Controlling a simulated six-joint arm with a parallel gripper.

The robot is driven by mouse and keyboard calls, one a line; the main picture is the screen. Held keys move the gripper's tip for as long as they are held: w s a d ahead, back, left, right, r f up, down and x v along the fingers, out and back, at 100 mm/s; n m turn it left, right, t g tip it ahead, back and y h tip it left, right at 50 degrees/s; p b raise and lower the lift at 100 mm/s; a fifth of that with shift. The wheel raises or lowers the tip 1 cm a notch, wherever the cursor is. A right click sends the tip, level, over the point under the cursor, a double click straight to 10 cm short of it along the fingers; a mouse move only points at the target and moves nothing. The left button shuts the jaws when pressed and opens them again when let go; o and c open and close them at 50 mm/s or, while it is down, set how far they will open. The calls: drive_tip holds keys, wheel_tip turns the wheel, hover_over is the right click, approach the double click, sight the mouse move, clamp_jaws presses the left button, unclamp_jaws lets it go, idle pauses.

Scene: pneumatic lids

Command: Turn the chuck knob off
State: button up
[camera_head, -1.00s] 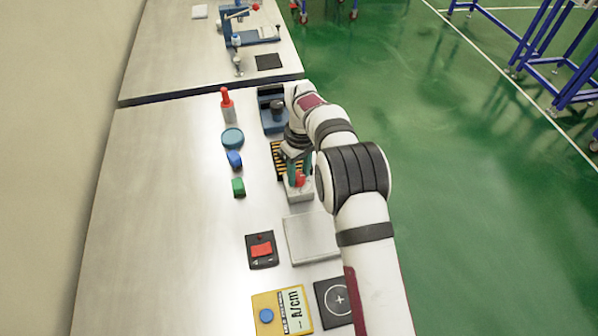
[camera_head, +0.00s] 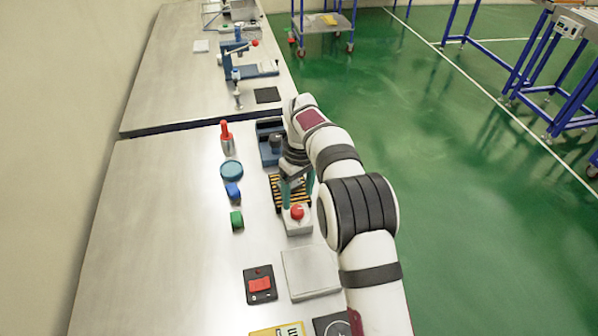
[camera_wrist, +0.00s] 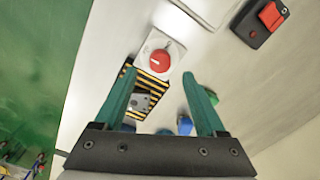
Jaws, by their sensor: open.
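The red round chuck knob (camera_head: 297,211) sits on a small white box (camera_head: 299,226) near the bench's right edge. In the wrist view the knob (camera_wrist: 160,60) has a pale pointer mark, and its white box (camera_wrist: 150,44) lies just beyond my fingertips. My gripper (camera_head: 297,189) has teal fingers and is beside the knob on its far side in the head view. In the wrist view my gripper (camera_wrist: 160,77) is open and empty, with the knob ahead between the fingertip lines, apparently untouched. My arm hides part of the striped plate behind the knob.
A black-and-yellow striped plate (camera_wrist: 154,88) adjoins the box. A red rocker switch (camera_head: 260,285) and a grey plate (camera_head: 311,272) lie nearer. Green (camera_head: 237,220) and blue (camera_head: 233,191) buttons and a red-handled post (camera_head: 226,137) stand left. The bench's left side (camera_head: 150,230) is clear.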

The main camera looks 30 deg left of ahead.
sight(300, 208)
wheel_tip(300, 208, up, 11)
drive_tip(key=shift+w, duration=0.2)
drive_tip(key=shift+d+f, duration=0.1)
drive_tip(key=shift+d, duration=0.05)
drive_tip(key=s+d+r+m, duration=0.3)
drive_tip(key=d, duration=0.5)
drive_tip(key=s+d+r+m, duration=0.2)
drive_tip(key=d+r+m, duration=0.15)
drive_tip(key=d, duration=0.45)
drive_tip(key=s+d+r+m, duration=0.2)
drive_tip(key=s+d+m, duration=0.15)
drive_tip(key=d, duration=0.45)
drive_tip(key=s+d+f+m, duration=0.3)
drive_tip(key=s+d+m, duration=0.1)
drive_tip(key=s, duration=0.4)
drive_tip(key=s+d+f+m+y, duration=0.1)
drive_tip(key=s+d+f+m, duration=0.3)
drive_tip(key=s, duration=0.5)
drive_tip(key=shift+s+d+m+y, duration=0.3)
drive_tip(key=shift+d+m, duration=0.25)
drive_tip(key=shift+m, duration=0.45)
